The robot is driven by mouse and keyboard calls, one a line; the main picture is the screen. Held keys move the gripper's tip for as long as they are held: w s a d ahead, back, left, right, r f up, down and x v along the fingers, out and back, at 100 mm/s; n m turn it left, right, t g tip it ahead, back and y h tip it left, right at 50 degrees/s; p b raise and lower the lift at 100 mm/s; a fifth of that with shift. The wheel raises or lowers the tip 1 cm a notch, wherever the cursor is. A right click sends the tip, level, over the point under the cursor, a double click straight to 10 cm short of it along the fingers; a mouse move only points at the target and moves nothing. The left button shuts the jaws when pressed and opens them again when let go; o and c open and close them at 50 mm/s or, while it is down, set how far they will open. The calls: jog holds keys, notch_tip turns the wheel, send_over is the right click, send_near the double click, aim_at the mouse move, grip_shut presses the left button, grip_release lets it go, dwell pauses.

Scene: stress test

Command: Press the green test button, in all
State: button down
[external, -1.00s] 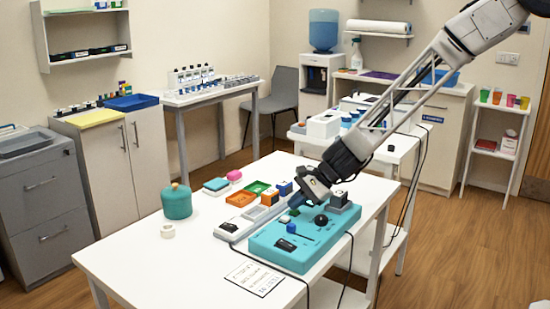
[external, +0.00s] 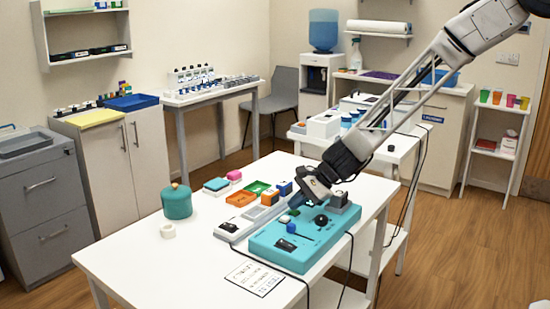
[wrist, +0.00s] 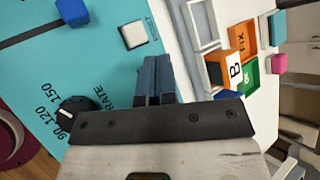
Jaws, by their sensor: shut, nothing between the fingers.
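The blue slider knob (external: 291,228) is just beside that button. In the wrist view, a pale square button (wrist: 133,34) sits on the teal top (wrist: 95,60); I cannot tell if it is the same button. My gripper (external: 295,203) points down over the far left part of the unit, a little beyond the green button. Its blue-grey fingers (wrist: 152,78) are together and empty in the wrist view. Contact with the unit cannot be told.
A black round dial (external: 321,220) and a dark grey block (external: 338,200) are right of my gripper. Orange (external: 240,198) and green (external: 258,187) trays and small blocks lie to the left. A teal canister (external: 177,203) stands further left. The table's front left is mostly clear.

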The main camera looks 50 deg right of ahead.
aim_at(296, 212)
jog(key=shift+r, duration=0.65)
jog(key=shift+r, duration=0.15)
jog(key=shift+r, duration=2.35)
